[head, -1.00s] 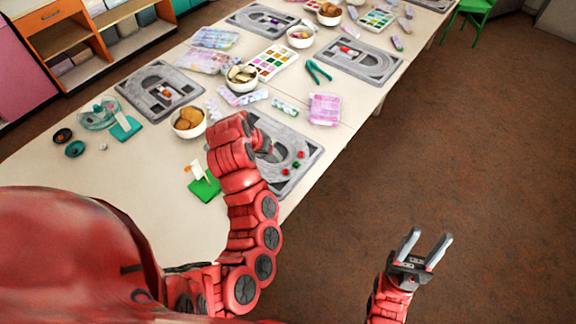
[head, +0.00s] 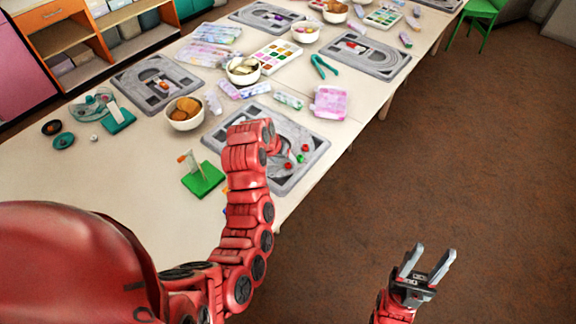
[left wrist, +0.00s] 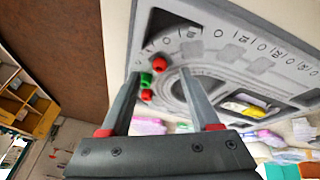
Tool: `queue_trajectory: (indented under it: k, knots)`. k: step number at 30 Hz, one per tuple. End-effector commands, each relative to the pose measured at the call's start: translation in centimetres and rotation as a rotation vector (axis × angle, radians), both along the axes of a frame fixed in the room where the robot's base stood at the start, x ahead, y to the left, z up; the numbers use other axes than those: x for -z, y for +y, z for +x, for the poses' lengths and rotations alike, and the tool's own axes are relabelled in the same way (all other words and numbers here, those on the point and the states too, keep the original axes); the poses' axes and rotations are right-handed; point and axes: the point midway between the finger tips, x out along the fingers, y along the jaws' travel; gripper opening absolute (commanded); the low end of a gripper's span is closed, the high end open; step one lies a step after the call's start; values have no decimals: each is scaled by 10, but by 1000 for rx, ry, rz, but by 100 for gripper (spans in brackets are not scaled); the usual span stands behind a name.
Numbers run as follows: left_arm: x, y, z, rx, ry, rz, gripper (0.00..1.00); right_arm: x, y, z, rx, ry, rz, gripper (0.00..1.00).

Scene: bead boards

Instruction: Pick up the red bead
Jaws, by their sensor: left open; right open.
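Two red beads lie on the near grey bead board (head: 318,143) with a green bead between them. In the head view one red bead (head: 305,147) is farther back and the other red bead (head: 288,166) is nearer the front, with the green bead (head: 300,159) between. The left wrist view shows a red bead (left wrist: 161,65), the green bead (left wrist: 145,80) and another red bead (left wrist: 147,95). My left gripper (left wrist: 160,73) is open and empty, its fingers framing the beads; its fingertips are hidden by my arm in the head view. My right gripper (head: 433,250) is open and empty over the floor.
A bowl (head: 185,115) and a green stand (head: 203,180) are left of the near board. A pink box (head: 330,102) and teal pliers (head: 322,67) lie behind it. A yellow item (left wrist: 244,109) lies on the board. The floor to the right is clear.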

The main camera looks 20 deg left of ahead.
Motion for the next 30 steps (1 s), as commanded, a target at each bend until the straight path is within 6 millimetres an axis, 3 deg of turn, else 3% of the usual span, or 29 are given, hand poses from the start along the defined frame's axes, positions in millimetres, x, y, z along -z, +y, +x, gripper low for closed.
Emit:
queue_trajectory:
  k: [7, 15, 26, 30]
  knots:
    - [23, -4, 9, 1, 5, 1, 63, -11, 0, 0, 0, 0, 0, 50]
    - [28, -5, 10, 2, 6, 1, 63, -10, 0, 0, 0, 0, 0, 50]
    - [30, -7, 8, 4, 9, 0, 0, -10, 0, 0, 0, 0, 0, 50]
    - [30, -7, 8, 4, 10, 0, 0, -10, 0, 0, 0, 0, 0, 50]
